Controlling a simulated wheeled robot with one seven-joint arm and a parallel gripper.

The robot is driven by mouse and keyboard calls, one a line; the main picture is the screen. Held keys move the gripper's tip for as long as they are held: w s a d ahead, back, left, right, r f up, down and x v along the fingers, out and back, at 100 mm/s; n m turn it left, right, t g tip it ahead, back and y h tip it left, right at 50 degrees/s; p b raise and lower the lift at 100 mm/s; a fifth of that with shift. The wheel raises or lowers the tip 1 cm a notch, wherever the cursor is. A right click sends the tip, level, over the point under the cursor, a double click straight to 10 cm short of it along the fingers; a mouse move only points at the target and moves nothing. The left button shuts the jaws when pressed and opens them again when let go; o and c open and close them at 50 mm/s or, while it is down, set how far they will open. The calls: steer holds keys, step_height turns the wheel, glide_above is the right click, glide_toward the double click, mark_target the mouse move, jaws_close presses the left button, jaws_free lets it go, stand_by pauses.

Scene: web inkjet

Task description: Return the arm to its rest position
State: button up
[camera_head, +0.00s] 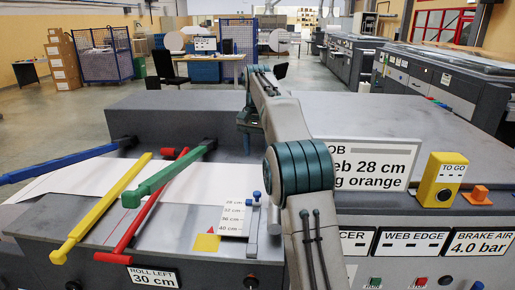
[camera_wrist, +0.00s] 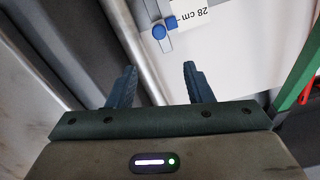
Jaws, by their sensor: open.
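My gripper (camera_wrist: 156,88) shows in the wrist view with its two dark fingers apart and nothing between them. It is above the white web and a grey roller (camera_wrist: 135,45). In the head view my arm reaches up from the bottom right of centre and over the machine. The gripper end (camera_head: 250,118) is far from the camera and partly hidden by the arm. A blue slider (camera_head: 256,196) stands beside the width scale (camera_head: 236,215). In the wrist view the blue slider (camera_wrist: 159,31) lies ahead of the fingers, apart from them.
Blue (camera_head: 65,163), yellow (camera_head: 100,210), red (camera_head: 148,205) and green (camera_head: 170,174) bars cross the web at left. A yellow TO GO box (camera_head: 442,180) and an orange piece (camera_head: 475,195) stand on the right panel. The machine's grey top (camera_head: 390,115) is bare.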

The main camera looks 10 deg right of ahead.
stand_by(0.3)
steer(key=s+a+r+n+t, duration=0.2)
steer(key=s+n, duration=0.1)
steer(key=s, duration=1.4)
steer(key=s+f+n, duration=0.1)
steer(key=s+f, duration=0.2)
steer(key=s, duration=0.3)
steer(key=s+f+n+t, duration=0.1)
steer(key=s+f, duration=0.3)
steer(key=s, duration=0.3)
steer(key=s+a+f+n, duration=0.1)
steer(key=s+f, duration=0.3)
steer(key=s, duration=0.3)
steer(key=shift+s+n+t, duration=0.15)
steer(key=shift+n+t, duration=0.15)
steer(key=shift+t, duration=0.1)
